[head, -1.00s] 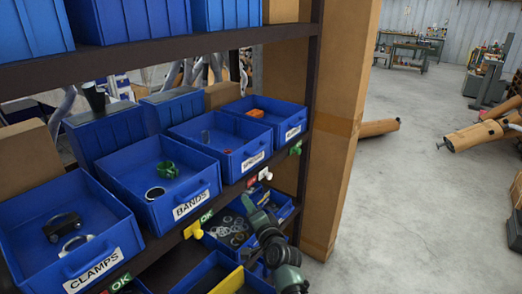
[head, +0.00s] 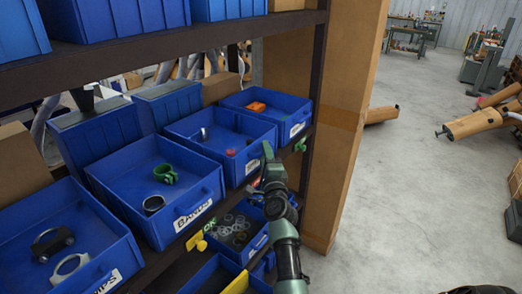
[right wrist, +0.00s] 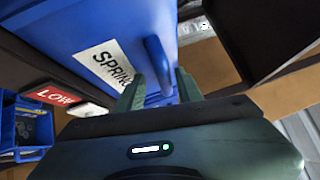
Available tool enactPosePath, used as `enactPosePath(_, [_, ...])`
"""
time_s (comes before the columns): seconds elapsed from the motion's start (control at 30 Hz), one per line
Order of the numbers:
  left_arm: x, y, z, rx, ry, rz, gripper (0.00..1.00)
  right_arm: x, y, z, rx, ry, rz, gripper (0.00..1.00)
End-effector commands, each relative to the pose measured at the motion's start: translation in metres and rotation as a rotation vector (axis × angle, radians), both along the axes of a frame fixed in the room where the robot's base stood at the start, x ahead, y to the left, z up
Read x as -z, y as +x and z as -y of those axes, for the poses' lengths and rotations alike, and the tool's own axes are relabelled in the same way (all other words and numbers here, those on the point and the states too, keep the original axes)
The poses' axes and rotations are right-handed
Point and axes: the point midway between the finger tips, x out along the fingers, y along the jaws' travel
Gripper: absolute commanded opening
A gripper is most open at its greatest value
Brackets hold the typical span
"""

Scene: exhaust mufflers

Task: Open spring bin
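The blue spring bin (head: 183,124) sits on the middle shelf between the bands bin and the bin at the far right. It holds a small grey ring-like part and a small red piece. In the right wrist view the bin front shows the label "SPRIN..." (right wrist: 102,62) and a blue handle (right wrist: 158,62). My right gripper's fingers (right wrist: 158,88) are apart, one on each side of the handle. I cannot tell whether they touch it. My left gripper is not in view.
The bands bin (head: 207,184) and clamps bin (head: 28,222) stand to the left, and another bin (head: 285,100) to the right. A lower bin of rings (head: 238,230) sits below. The shelf post (head: 315,100) is close right of my arm. Open floor (head: 420,200) lies to the right.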

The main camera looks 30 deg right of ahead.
Motion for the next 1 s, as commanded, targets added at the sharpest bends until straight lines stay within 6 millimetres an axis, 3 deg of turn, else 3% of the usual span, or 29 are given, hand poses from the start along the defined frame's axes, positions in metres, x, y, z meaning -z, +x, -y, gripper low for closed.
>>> enactPosePath(0.17, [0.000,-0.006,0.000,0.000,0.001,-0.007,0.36,0.000,0.000,0.000,0.000,-0.001,-0.001,0.36])
enactPosePath(0.3, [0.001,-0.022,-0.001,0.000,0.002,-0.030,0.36,0.000,0.000,0.000,0.000,-0.001,-0.001,0.00])
enactPosePath(0.47, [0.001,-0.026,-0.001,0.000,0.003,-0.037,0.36,-0.001,0.000,0.000,0.000,-0.001,0.001,0.00])
enactPosePath(0.8, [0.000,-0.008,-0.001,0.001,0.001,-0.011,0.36,-0.002,0.000,0.000,0.001,-0.002,0.002,0.00])
enactPosePath(1.0, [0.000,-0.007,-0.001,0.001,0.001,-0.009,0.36,-0.003,0.001,0.000,0.001,-0.003,0.004,0.00])
